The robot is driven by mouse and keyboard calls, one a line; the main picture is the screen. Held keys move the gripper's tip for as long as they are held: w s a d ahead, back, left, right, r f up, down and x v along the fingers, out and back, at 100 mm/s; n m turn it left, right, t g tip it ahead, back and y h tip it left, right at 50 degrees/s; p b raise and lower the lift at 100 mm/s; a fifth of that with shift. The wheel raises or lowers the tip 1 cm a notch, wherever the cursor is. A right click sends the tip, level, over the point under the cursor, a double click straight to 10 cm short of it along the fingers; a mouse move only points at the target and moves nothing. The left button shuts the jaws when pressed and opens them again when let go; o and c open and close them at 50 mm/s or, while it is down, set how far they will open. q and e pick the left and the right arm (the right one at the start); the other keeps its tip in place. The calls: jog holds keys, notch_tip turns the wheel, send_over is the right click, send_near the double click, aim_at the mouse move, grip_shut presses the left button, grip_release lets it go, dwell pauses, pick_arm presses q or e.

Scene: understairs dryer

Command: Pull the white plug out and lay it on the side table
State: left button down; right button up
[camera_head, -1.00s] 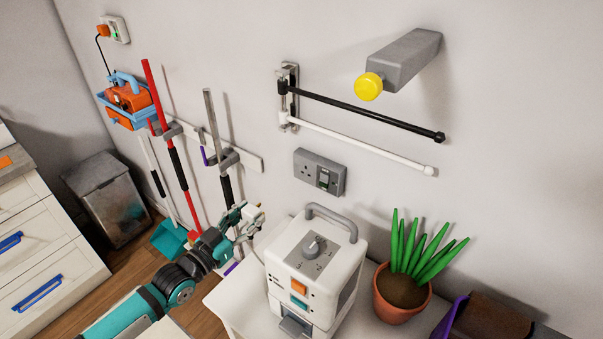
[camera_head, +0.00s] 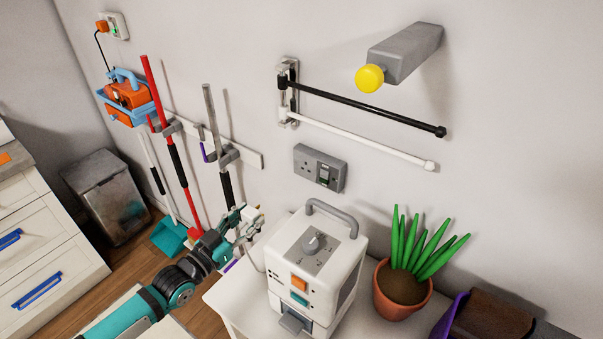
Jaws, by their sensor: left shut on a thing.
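My left gripper (camera_head: 243,224) is shut on the white plug (camera_head: 254,213), a small pale piece at its fingertips, partly hidden by the fingers. It holds the plug in the air left of the white machine, near the back left of the white side table (camera_head: 226,296). The grey wall socket (camera_head: 319,168) is up and to the right of the gripper, with nothing plugged into its bare outlet on the left. My right gripper is out of view.
The white machine (camera_head: 318,262) with a grey handle and a potted plant (camera_head: 402,290) stand on the side table. Its left front part is clear. Long-handled tools (camera_head: 178,165) hang behind the gripper. A rail with black and white bars (camera_head: 365,108) sticks out above the socket.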

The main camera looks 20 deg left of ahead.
pick_arm(q)
notch_tip(320, 180, down, 10)
jog(key=b, duration=0.7)
jog(key=shift+f, duration=0.25)
